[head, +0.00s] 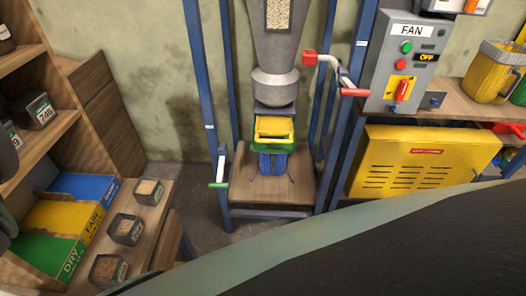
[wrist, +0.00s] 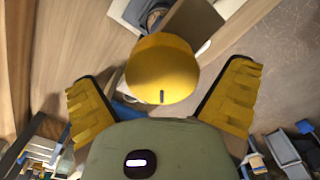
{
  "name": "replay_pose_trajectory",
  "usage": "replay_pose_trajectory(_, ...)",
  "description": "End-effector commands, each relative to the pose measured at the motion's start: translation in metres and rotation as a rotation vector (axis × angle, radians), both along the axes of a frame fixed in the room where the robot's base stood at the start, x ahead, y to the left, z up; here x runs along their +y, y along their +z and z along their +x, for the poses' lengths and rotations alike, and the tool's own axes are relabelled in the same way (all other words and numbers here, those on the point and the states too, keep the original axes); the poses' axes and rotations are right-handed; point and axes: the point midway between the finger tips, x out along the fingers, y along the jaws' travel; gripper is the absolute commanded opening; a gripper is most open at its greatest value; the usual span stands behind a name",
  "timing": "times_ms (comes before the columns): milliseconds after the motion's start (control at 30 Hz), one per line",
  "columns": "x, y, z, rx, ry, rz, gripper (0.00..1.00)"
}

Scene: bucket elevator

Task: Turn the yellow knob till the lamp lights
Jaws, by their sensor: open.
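A round yellow knob (wrist: 162,68) with a short dark mark near its lower edge shows in the wrist view. My gripper (wrist: 160,78) is open, with one yellow-padded finger on each side of the knob and visible gaps between. The fingers do not appear to touch it. I cannot pick out this knob in the head view, and my gripper does not show there. I cannot identify the task's lamp in either view.
In the head view, a grey FAN panel (head: 388,60) has an orange OFF display (head: 427,58) and a red switch. A hopper (head: 275,50) stands above a yellow bin (head: 274,128). Shelves with trays stand at left. A large dark shape covers the lower right.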

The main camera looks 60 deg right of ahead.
Motion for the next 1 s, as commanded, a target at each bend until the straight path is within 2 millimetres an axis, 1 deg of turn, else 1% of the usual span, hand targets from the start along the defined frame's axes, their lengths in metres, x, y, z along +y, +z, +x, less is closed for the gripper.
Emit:
replay_pose_trajectory(133,-0.0007,-0.0061,-0.0005,-0.001,0.001,-0.002,1.00)
replay_pose_trajectory(433,-0.0012,-0.0072,0.0001,-0.002,0.001,-0.005,1.00)
replay_pose_trajectory(467,-0.0013,-0.0072,0.0000,-0.002,0.001,-0.005,0.99)
replay_pose_trajectory(1000,-0.0016,-0.0072,0.0003,-0.001,-0.001,-0.004,0.43)
